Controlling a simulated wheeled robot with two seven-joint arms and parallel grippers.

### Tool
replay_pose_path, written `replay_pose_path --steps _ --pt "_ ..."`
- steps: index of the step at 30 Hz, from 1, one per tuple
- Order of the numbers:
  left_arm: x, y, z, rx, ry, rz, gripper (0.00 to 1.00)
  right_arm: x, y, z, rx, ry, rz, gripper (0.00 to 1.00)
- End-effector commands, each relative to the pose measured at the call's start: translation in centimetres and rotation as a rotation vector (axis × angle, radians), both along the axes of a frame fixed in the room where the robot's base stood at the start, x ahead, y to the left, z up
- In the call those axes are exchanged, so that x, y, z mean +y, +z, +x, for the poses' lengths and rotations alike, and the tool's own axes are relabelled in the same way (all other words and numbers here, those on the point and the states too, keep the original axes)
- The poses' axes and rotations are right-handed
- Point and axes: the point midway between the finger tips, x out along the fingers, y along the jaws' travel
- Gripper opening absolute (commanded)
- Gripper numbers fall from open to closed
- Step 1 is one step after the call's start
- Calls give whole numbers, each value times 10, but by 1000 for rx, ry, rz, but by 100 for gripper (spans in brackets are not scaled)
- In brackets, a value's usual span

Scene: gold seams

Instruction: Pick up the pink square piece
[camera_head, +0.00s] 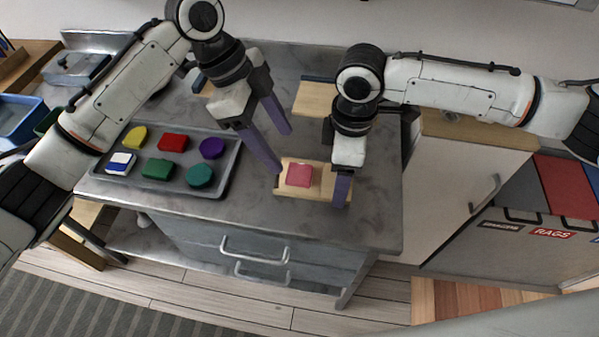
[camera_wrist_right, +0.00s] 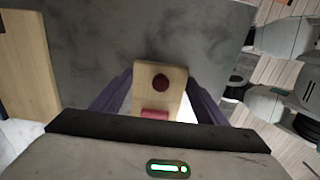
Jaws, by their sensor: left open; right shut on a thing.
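The pink square piece (camera_head: 299,175) sits on a small wooden board (camera_head: 321,180) near the front edge of the grey counter; its edge also shows in the right wrist view (camera_wrist_right: 155,114). My right gripper (camera_head: 341,190) is shut on the board's right part, with purple fingers along its two sides in the right wrist view (camera_wrist_right: 160,91). A dark red round spot (camera_wrist_right: 160,82) shows on the board there. My left gripper (camera_head: 282,151) is open and empty, its fingers pointing down just left of and behind the pink piece, apart from it.
A grey tray (camera_head: 229,178) on the left of the counter (camera_head: 255,212) holds several coloured pieces, including a red one (camera_head: 173,142) and a purple one (camera_head: 212,148). A wooden board (camera_head: 314,98) lies behind my right gripper. The counter's front right is clear.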

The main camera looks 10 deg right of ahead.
Motion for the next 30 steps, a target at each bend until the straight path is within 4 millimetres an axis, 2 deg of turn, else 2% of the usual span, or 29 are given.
replay_pose_path --steps 3,10,18,27,28,30 --pt "-7 -17 -2 2 1 -1 61 0 0 0 0 0 0 55" --pt "-13 -33 -4 0 2 0 61 0 0 0 0 0 0 55" --pt "-28 -68 -8 0 3 0 61 0 0 0 0 0 0 55" --pt "-31 -76 -9 0 3 1 61 1 0 0 1 1 1 55" --pt "-31 -76 -10 1 3 1 59 1 0 0 0 1 2 55" --pt "-31 -77 -10 2 3 2 47 1 0 0 0 2 2 55"
